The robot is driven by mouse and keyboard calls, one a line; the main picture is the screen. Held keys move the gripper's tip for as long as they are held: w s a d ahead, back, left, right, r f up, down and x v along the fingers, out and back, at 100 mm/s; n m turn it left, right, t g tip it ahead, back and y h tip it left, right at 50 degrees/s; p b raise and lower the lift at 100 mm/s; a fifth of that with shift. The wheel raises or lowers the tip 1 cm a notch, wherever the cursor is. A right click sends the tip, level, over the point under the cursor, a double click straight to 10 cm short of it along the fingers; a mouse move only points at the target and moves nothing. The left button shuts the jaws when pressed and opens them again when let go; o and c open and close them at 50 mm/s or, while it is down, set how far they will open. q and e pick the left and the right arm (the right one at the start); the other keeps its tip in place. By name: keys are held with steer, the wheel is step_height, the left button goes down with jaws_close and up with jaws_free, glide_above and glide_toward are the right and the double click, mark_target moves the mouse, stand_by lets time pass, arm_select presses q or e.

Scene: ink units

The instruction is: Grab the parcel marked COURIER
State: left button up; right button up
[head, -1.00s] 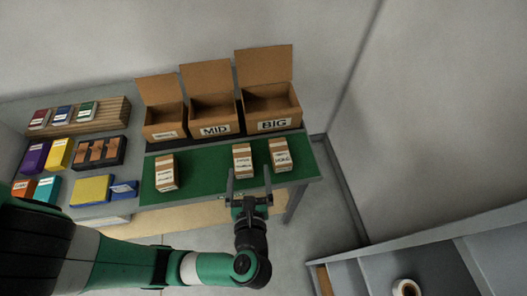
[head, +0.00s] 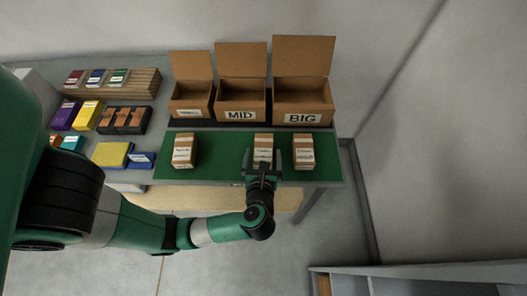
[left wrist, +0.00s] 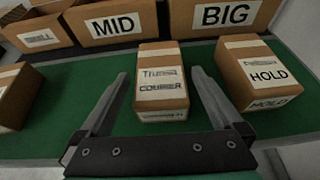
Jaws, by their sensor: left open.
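The parcel marked COURIER (left wrist: 161,86) is a small brown box with white labels, in the middle of the left wrist view. In the head view it is the middle parcel (head: 263,141) on the green mat (head: 222,148). My left gripper (head: 263,158) is open just in front of it. In the left wrist view the two fingers (left wrist: 158,90) point toward the parcel, one on each side of its near end, with nothing held. A parcel marked HOLD (left wrist: 260,75) stands to the right, and another parcel (head: 184,150) stands to the left. My right gripper is not in view.
Three open cardboard boxes stand behind the parcels: a small one (head: 190,112), MID (head: 240,115) and BIG (head: 303,118). Books and coloured packs (head: 113,154) lie on the table's left side. Gaps of bare green mat separate the parcels.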

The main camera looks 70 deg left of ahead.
mark_target(263, 150)
arm_select(q)
steer(key=x, duration=0.3)
steer(key=shift+a, duration=0.1)
steer(key=shift+r, duration=0.15)
steer(key=c, duration=1.5)
